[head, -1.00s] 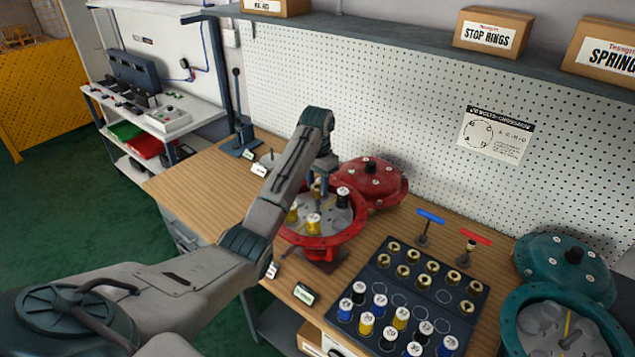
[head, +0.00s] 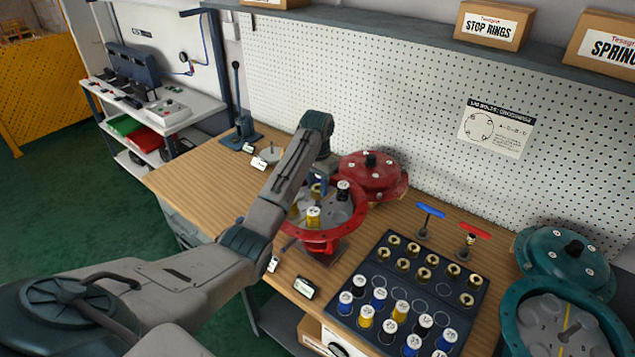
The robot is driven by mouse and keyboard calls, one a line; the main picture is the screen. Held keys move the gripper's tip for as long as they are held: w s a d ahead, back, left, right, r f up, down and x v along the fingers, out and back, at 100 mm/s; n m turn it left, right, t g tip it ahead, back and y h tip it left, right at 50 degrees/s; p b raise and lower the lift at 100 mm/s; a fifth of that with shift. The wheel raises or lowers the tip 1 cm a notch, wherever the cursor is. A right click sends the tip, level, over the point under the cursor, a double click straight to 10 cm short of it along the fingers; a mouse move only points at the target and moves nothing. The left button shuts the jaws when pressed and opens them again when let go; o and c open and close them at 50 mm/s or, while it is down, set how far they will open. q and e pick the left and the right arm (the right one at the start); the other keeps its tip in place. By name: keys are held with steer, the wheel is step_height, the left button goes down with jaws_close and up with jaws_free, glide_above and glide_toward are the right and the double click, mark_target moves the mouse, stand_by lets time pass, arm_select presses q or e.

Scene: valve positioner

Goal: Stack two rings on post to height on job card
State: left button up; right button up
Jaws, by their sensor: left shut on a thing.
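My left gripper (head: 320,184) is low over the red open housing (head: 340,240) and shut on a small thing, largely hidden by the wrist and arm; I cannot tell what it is. Yellow spools (head: 314,217) and a black spool (head: 343,192) with white tops stand inside the housing around the gripper. Several brass rings (head: 424,274) sit in the dark tray (head: 368,268) to the right. I cannot make out which post takes rings, nor a readable job card; a small display (head: 304,287) stands at the table's front edge. My right gripper is not in view.
The tray also holds blue, yellow and black spools (head: 400,308). A red domed cover (head: 372,172) lies behind the housing. Blue (head: 430,212) and red (head: 473,233) T-handles stand behind the tray. A teal housing (head: 515,310) is at right.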

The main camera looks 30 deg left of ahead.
arm_select(q)
steer(key=shift+f, duration=0.6)
steer(key=o, duration=1.1)
steer(key=shift+o, duration=0.2)
